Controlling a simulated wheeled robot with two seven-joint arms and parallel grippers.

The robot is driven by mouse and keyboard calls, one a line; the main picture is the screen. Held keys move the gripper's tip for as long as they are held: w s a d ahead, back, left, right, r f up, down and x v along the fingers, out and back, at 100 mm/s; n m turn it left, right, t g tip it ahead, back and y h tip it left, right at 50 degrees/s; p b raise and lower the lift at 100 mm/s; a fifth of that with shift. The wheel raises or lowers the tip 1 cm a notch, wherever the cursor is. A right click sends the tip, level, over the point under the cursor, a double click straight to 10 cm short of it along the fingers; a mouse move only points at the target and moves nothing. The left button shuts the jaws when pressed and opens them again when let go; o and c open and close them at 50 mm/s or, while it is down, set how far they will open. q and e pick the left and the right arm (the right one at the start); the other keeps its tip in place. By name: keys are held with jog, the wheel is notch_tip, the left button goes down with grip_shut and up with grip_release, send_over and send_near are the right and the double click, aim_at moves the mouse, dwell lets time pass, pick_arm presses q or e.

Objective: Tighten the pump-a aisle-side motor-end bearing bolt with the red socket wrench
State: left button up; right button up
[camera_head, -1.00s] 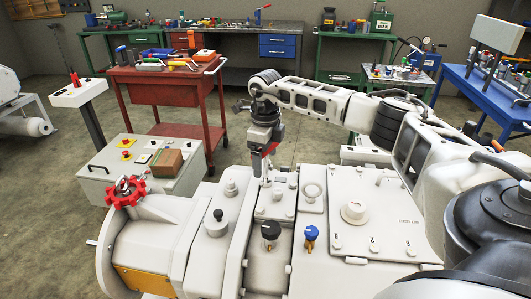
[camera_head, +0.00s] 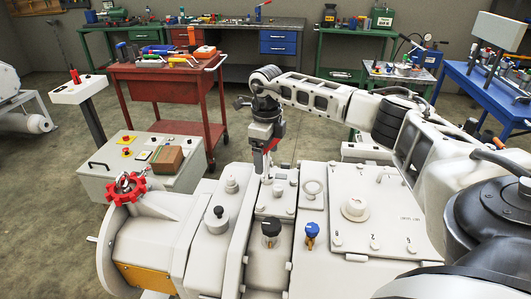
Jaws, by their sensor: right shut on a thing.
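My right gripper (camera_head: 265,150) comes in from the right over the pale grey pump housing (camera_head: 316,240). It is shut on the red socket wrench (camera_head: 270,146), whose red part shows at the fingers. The wrench's lower end points down at the far edge of a raised bearing cap (camera_head: 276,202) with several bolts on it. I cannot tell whether the socket touches a bolt, and the bolt under it is hidden. My left gripper is not in view.
A red hand wheel (camera_head: 126,189) sits at the pump's left end. Behind are a grey control box (camera_head: 115,178) with a brown block (camera_head: 168,159) and a red tool cart (camera_head: 160,85).

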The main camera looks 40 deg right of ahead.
jog(key=shift+w+r, duration=0.1)
jog(key=shift+r, duration=2.35)
